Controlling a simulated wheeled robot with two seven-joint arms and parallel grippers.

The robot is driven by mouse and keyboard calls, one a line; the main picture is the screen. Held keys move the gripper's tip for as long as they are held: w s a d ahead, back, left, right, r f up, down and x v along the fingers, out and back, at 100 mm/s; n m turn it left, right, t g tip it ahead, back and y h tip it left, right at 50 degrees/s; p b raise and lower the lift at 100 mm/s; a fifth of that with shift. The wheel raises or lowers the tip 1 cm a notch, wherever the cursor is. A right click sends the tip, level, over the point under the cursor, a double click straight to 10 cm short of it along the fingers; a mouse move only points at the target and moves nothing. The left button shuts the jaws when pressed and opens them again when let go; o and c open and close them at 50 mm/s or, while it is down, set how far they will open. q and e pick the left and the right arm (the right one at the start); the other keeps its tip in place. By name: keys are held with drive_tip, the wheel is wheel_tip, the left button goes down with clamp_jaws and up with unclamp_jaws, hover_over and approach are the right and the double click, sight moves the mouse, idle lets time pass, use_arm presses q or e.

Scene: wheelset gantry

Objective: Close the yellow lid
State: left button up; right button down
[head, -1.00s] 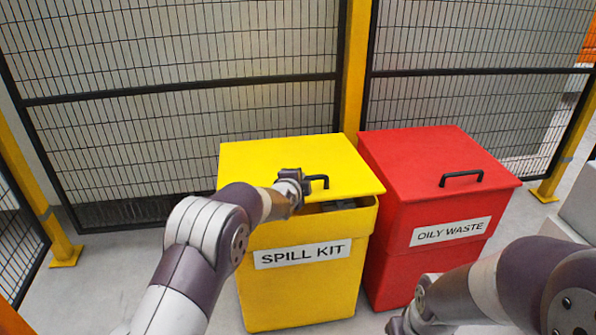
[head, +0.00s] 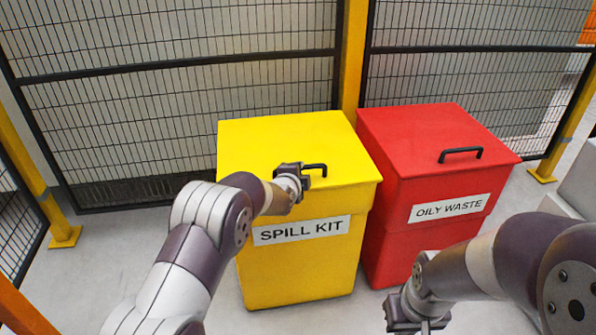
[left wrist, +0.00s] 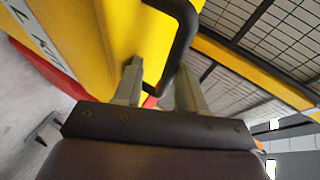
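The yellow bin marked SPILL KIT (head: 300,275) stands upright, and its yellow lid (head: 270,145) lies flat over the top with no gap showing at the front. The lid's black handle (head: 317,167) sits near the front edge. My left gripper (head: 303,172) is at the handle's left end. In the left wrist view its two fingers (left wrist: 158,80) stand apart, with the black handle (left wrist: 184,40) reaching down between them and a gap beside the left finger. My right gripper (head: 415,318) hangs low in front of the red bin, its fingers unclear.
A red bin marked OILY WASTE (head: 400,240), its lid down, stands close to the right of the yellow bin. A mesh fence (head: 180,100) with yellow posts runs behind both. Grey floor (head: 130,235) is clear at the left.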

use_arm(q)
drive_tip(key=shift+s+a+f, duration=0.15)
drive_tip(key=shift+s+f, duration=0.2)
drive_tip(key=shift+f, duration=0.05)
drive_tip(key=p+v, duration=0.3)
drive_tip(key=v, duration=0.9)
drive_tip(key=shift+r+p, duration=0.3)
drive_tip(key=shift+r, duration=0.15)
